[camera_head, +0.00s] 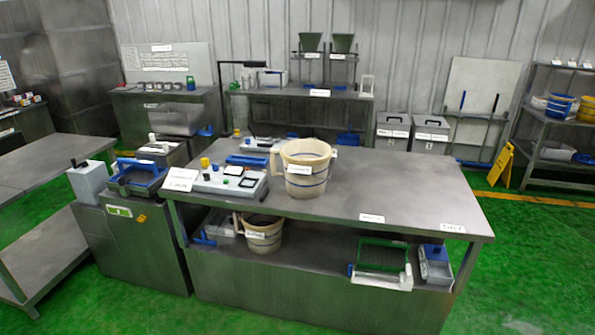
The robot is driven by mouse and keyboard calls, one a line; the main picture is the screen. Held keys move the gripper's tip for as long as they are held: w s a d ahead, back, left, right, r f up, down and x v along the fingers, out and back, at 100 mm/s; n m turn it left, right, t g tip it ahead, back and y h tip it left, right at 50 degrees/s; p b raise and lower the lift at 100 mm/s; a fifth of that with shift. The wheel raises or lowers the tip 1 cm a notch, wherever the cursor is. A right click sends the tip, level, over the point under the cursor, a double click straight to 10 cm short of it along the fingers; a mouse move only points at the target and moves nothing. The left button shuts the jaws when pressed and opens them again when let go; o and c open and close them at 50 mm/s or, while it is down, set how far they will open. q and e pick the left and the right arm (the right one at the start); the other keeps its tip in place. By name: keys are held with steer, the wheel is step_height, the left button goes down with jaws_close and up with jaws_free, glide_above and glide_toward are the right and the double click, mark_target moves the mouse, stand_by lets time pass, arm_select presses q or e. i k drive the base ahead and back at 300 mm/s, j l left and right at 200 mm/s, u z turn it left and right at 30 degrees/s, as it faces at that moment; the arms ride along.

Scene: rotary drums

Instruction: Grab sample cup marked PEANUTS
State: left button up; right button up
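A beige cup or bucket (305,182) with dark bands and a side handle stands upright on the steel table (390,190), left of its middle. It has a white label whose text is too small to read. A similar beige labelled cup (262,243) stands on the shelf under the table top; its label cannot be read for certain either. I cannot tell which one is marked PEANUTS. Neither of my grippers shows in the head view.
A white device with buttons (229,182) and a white sign (180,179) sit left of the upper cup. The table's right half is mostly clear, with flat labels at the front. A green-framed item (382,256) lies on the lower shelf. Green floor (540,270) is open at right.

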mark_target(333, 159)
steer(key=i+j+z, duration=0.15)
steer(key=i+j, duration=0.15)
steer(key=i+j+z, duration=0.1)
steer(key=i+j, duration=0.2)
steer(key=i+j+z, duration=0.15)
steer(key=i+j, duration=0.25)
steer(key=i+j+z, duration=0.15)
steer(key=i+j, duration=0.15)
steer(key=i+j+z, duration=0.1)
steer(key=i+j, duration=0.2)
steer(key=j, duration=0.2)
steer(key=i+j+z, duration=0.15)
steer(key=j, duration=0.3)
steer(key=i+j+z, duration=0.15)
steer(key=i+j, duration=0.2)
steer(key=j, duration=0.15)
steer(key=i+l+u, duration=0.1)
steer(key=l, duration=0.2)
steer(key=i+l+u, duration=0.2)
steer(key=i+l, duration=0.15)
steer(key=l, duration=0.25)
steer(key=i+l+u, duration=0.1)
steer(key=l, duration=0.25)
steer(key=i+l+u, duration=0.1)
steer(key=l, duration=0.25)
steer(key=k, duration=0.4)
